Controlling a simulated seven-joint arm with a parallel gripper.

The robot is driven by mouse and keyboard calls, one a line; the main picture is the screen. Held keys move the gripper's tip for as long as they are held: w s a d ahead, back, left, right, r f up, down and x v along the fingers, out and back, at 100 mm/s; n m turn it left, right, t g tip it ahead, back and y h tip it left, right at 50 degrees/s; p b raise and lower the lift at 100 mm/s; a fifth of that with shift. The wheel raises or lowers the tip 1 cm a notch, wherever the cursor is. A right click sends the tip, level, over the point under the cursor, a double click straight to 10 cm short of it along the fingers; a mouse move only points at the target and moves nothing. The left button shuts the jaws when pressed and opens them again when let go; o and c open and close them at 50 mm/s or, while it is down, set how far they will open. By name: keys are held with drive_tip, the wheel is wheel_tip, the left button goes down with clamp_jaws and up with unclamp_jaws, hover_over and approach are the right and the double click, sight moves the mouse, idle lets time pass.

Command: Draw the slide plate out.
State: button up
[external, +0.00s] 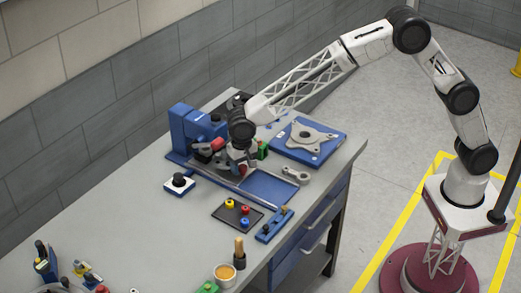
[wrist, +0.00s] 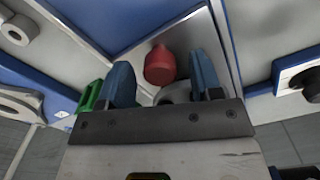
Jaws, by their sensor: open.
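My gripper (external: 238,168) is over the blue fixture area of the bench. In the wrist view my gripper (wrist: 162,68) is open, its two blue fingers on either side of a red knob (wrist: 159,65); I cannot tell whether they touch it. A grey rounded part shows just below the knob, partly hidden by the gripper. A flat blue plate (external: 268,187) with a pale metal edge lies right of my gripper; a blue panel with silver edging (wrist: 108,18) shows in the wrist view. I cannot tell for certain which piece is the slide plate.
A blue upright machine (external: 188,128) stands behind my gripper. A blue tray with a grey flange (external: 308,137) is at the back right. A black tray with coloured knobs (external: 237,214), a blue bar (external: 275,224) and a black-knobbed box (external: 178,184) are in front. The bench's middle left is clear.

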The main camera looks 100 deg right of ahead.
drive_tip(key=shift+f, duration=0.1)
drive_tip(key=shift+c, duration=0.2)
clamp_jaws()
drive_tip(key=s+a, duration=1.1)
idle(0.5)
drive_tip(key=shift+o, duration=0.2)
unclamp_jaws()
wheel_tip(320, 180, up, 8)
idle(0.8)
